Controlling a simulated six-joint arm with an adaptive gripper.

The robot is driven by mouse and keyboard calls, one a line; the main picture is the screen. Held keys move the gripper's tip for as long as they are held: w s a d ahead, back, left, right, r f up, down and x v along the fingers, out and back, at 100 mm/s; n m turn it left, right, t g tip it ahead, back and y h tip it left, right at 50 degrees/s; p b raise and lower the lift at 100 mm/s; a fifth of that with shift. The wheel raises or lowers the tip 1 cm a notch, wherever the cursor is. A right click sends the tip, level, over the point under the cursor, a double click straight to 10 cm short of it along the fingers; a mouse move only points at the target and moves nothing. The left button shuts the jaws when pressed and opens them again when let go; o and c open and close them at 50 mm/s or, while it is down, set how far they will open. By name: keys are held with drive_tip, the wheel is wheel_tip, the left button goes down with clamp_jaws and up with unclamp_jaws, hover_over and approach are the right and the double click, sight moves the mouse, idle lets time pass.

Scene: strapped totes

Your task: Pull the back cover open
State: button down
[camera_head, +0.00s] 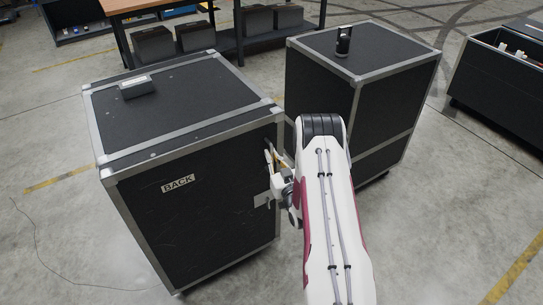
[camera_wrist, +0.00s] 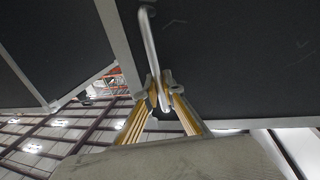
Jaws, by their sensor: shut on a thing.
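The back cover (camera_head: 200,220) is the black front face of the left metal-edged case, with a white BACK label (camera_head: 178,183). It looks flush with the case frame in the head view. A silver bar handle (camera_wrist: 149,45) is on the dark panel in the wrist view. My gripper (camera_head: 274,165) is at the right edge of the cover. In the wrist view, my gripper (camera_wrist: 160,92) has its two fingers closed around the lower end of the handle. My arm hides the area right of the handle in the head view.
A second black case (camera_head: 310,85) stands close on the right with a small black object (camera_head: 343,40) on top. A small box (camera_head: 137,86) lies on the left case. A workbench (camera_head: 140,25) is behind. The floor in front of the cover is clear apart from a thin cable (camera_head: 50,262).

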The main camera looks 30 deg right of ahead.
drive_tip(key=s+a, duration=0.2)
drive_tip(key=s, duration=0.4)
drive_tip(key=s+a, duration=0.2)
drive_tip(key=s, duration=0.5)
drive_tip(key=shift+s+a+f, duration=0.15)
drive_tip(key=shift+s+a, duration=0.1)
drive_tip(key=shift+a, duration=0.15)
drive_tip(key=c, duration=2.2)
unclamp_jaws()
drive_tip(key=shift+o, duration=0.2)
drive_tip(key=shift+d, duration=0.1)
drive_tip(key=shift+w+r, duration=0.1)
drive_tip(key=shift+r, duration=0.2)
wheel_tip(320, 180, up, 10)
drive_tip(key=shift+f, duration=0.2)
